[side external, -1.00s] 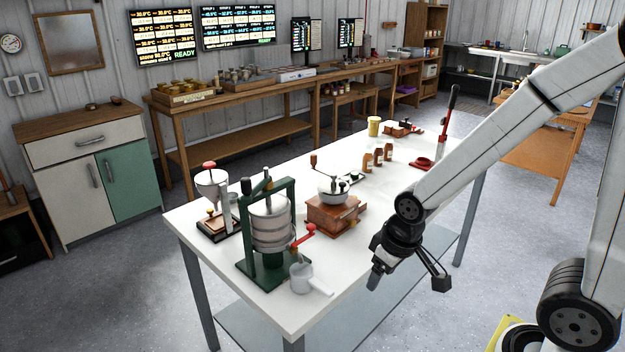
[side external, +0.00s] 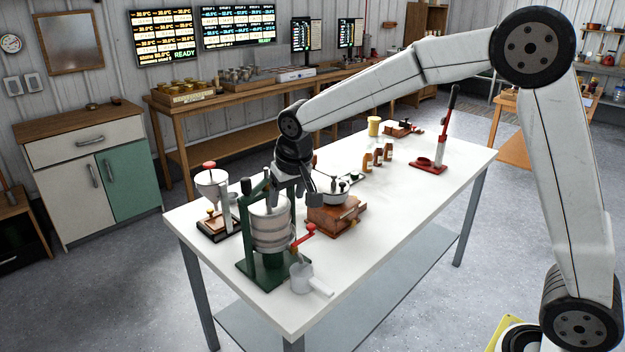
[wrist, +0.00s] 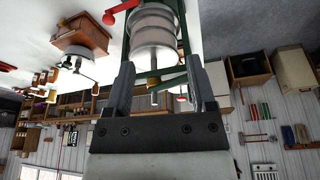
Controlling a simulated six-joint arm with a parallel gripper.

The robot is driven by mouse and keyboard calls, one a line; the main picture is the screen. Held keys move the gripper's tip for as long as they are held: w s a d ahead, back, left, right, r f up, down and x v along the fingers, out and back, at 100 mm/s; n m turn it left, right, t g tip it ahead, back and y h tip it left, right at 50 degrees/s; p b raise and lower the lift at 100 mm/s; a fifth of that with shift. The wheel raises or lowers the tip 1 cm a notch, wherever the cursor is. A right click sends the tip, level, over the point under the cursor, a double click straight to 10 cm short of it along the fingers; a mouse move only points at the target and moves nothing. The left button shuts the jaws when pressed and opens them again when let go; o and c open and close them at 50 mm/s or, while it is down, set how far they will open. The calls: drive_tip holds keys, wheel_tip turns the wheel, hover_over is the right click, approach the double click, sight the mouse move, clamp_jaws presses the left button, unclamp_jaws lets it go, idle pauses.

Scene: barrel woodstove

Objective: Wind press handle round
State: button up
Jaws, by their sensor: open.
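The press (side external: 270,232) stands at the near end of the white table, with a green frame around a banded, pale cylinder. Its red crank handle (side external: 305,236) sticks out low on the right side, above a white cup. In the wrist view the red handle (wrist: 118,9) shows at the top edge, beyond the fingertips. My gripper (side external: 292,196) is over the press top, pointing down, and partly overlaps the frame. In the wrist view my gripper (wrist: 160,64) is open, with the press top (wrist: 153,55) between its fingers. I cannot tell whether they touch it.
A wooden grinder (side external: 335,214) stands close right of the press, and a funnel device (side external: 213,198) close left. The white cup (side external: 301,278) sits in front. Brown bottles (side external: 377,157) and a red lever stand (side external: 432,160) are farther back. The table's right side is mostly clear.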

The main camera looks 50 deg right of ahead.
wheel_tip(320, 180, up, 6)
drive_tip(key=m+h, duration=0.1)
drive_tip(key=m, duration=0.1)
hover_over(246, 179)
drive_tip(key=s+a, duration=0.1)
drive_tip(key=s, duration=0.2)
drive_tip(key=shift+w+f+t, duration=0.1)
drive_tip(key=shift+w+t, duration=0.15)
drive_tip(key=shift+t, duration=0.15)
drive_tip(key=shift+x, duration=3.9)
drive_tip(key=shift+a, duration=0.1)
drive_tip(key=shift+c, duration=0.2)
clamp_jaws()
